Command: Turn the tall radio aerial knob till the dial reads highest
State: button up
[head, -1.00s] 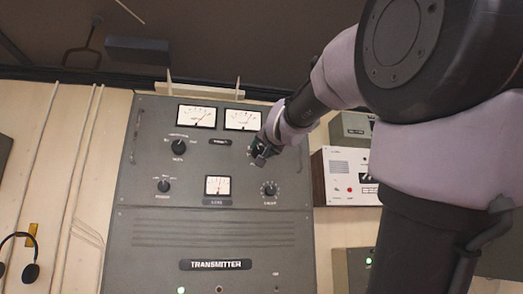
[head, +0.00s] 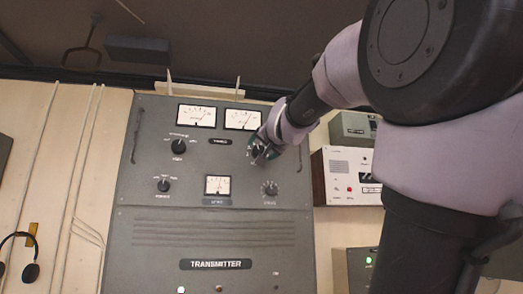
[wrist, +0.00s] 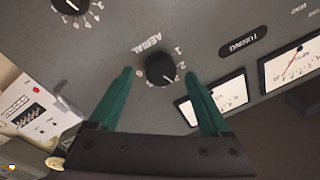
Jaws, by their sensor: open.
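The aerial knob (wrist: 160,69) is black and round on the grey transmitter panel, with the word AERIAL and printed numbers around it in the wrist view. My gripper (wrist: 160,75) is open, its green fingers to either side of the knob; I cannot tell whether they touch it. In the head view my gripper (head: 262,150) is at the knob and partly hides it. Two white dials sit above: the left dial (head: 196,115) and the right dial (head: 242,119). Both needles lean right of centre in the head view, but the readings are too small to read.
Other knobs sit at upper left (head: 178,147), lower left (head: 164,185) and lower right (head: 269,188), around a small meter (head: 217,185). A white-faced unit (head: 350,176) stands right of the transmitter. The panel below the lower knobs is free of knobs down to the TRANSMITTER plate (head: 215,264).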

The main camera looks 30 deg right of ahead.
jog(key=v, duration=1)
jog(key=shift+a, duration=0.1)
jog(key=w+a+f+n+g+y, duration=0.2)
jog(key=f+g, duration=0.1)
jog(key=f, duration=0.7)
jog(key=w+a+f+n+g+y, duration=0.1)
jog(key=w+a+f+g+y, duration=0.15)
jog(key=f, duration=0.75)
jog(key=s+a+f+n+g, duration=0.1)
jog(key=s+a+f+g, duration=0.1)
jog(key=f, duration=0.5)
jog(key=s+a+f+n+g+y, duration=0.1)
jog(key=s+a+f+g, duration=0.1)
jog(key=f, duration=0.6)
jog(key=shift+s+a+g, duration=0.3)
jog(key=shift+s+g, duration=0.4)
jog(key=shift+g, duration=0.25)
jog(key=shift+w, duration=0.1)
